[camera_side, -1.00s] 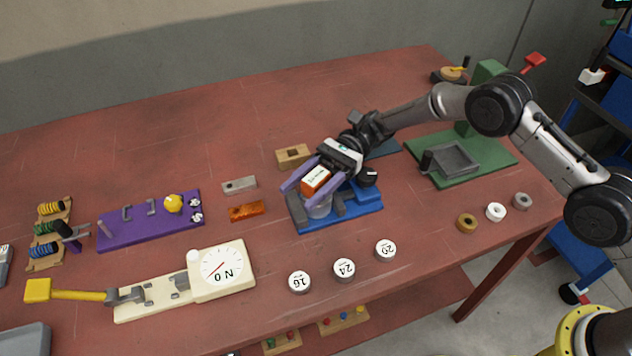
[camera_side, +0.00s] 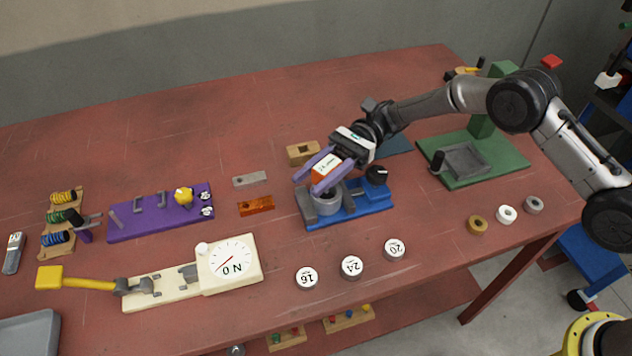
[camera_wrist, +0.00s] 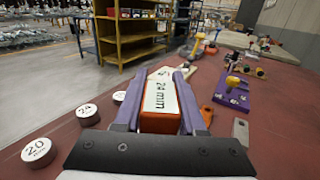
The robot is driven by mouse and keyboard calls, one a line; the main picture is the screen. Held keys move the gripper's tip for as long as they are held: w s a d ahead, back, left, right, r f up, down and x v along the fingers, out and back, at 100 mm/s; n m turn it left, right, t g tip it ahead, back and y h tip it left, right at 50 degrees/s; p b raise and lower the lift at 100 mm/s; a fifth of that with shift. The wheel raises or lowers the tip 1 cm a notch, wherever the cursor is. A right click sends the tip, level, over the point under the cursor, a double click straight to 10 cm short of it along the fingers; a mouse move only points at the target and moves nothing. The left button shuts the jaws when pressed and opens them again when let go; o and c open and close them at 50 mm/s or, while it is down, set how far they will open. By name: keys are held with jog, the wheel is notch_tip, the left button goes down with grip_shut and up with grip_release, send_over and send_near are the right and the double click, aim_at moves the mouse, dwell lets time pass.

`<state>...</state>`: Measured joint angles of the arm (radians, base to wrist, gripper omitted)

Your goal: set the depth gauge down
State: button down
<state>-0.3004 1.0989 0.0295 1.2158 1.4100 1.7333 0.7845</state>
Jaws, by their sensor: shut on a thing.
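The depth gauge (camera_side: 326,170) is an orange block with a white label. In the wrist view the gauge (camera_wrist: 160,120) reads "24 mm" and sits between the two purple fingers.
White numbered discs, 16 (camera_side: 306,278), 24 (camera_side: 352,267) and 20 (camera_side: 395,249), lie in front. A cream dial instrument (camera_side: 230,262) and a purple board (camera_side: 160,220) are left. A wooden block (camera_side: 303,152) is behind. Bare table lies at the back left.

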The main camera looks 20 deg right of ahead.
jog(key=s+d+r, duration=0.9)
jog(key=s+r, duration=0.1)
jog(key=r, duration=0.1)
jog(key=w+a+f+m+t+y, duration=0.1)
jog(key=w+a+f+m+t, duration=0.1)
jog(key=w+m+t, duration=1.15)
jog(key=w+a+f+n, duration=0.1)
jog(key=w+a+f, duration=0.1)
jog(key=w+f, duration=0.1)
jog(key=w+a+f+n+t, duration=0.1)
jog(key=w+a+f, duration=0.1)
jog(key=w, duration=0.3)
jog(key=w+a+f+n+t, duration=0.1)
jog(key=w+a+f, duration=0.2)
jog(key=w, duration=0.2)
jog(key=shift+w+a+f, duration=0.1)
jog(key=shift+f, duration=0.3)
jog(key=shift+w+a+f, duration=0.15)
jog(key=shift+w+f, duration=0.1)
jog(key=shift+f, duration=1.6)
